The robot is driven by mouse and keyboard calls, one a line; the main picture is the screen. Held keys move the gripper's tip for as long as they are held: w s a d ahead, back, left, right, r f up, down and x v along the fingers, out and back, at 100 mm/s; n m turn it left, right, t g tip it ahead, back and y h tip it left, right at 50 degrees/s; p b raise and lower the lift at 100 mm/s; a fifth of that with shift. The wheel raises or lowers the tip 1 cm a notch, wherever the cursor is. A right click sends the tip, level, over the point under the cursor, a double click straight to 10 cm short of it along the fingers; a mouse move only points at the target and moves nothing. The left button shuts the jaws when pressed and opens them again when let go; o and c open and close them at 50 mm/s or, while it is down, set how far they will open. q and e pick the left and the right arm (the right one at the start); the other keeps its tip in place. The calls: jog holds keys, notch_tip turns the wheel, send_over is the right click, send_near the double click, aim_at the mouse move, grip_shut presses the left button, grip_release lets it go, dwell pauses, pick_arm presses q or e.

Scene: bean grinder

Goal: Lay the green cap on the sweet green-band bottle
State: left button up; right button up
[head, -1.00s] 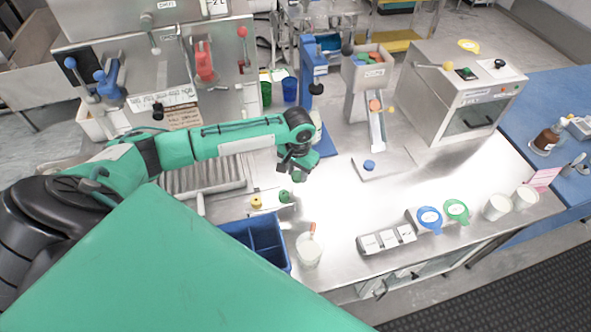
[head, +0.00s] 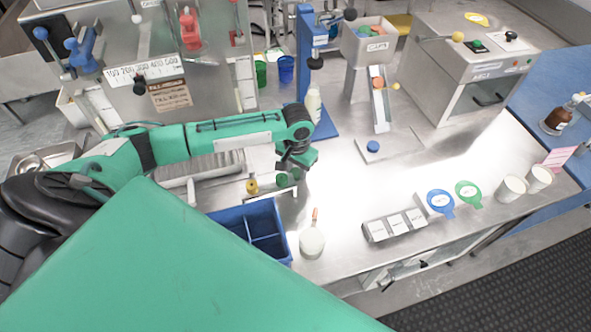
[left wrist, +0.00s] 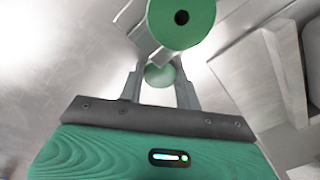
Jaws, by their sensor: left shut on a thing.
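My left gripper (head: 292,175) points down over the steel bench, beside a yellow cap (head: 252,186). Its fingers are shut on the green cap (head: 282,180), which is partly hidden in the head view. In the left wrist view, a green disc with a dark centre (left wrist: 181,20) lies at the fingertips. A smaller rounded green shape (left wrist: 160,75) shows between the fingers. A pale bottle (head: 314,104) stands upright at the blue press, behind the gripper. Its band is too small to read. My right gripper is not in view.
A blue divided bin (head: 236,219) and a white cup with an orange-tipped handle (head: 312,242) stand in front of the gripper. The tall blue press (head: 306,65) rises behind. The bench between chute and label blocks (head: 393,226) is clear.

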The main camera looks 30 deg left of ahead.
pick_arm(q)
jog(key=shift+s+d+r, duration=0.1)
jog(key=shift+d+r, duration=0.05)
jog(key=o, duration=1)
jog(key=shift+f, duration=0.2)
jog(key=shift+c, duration=0.2)
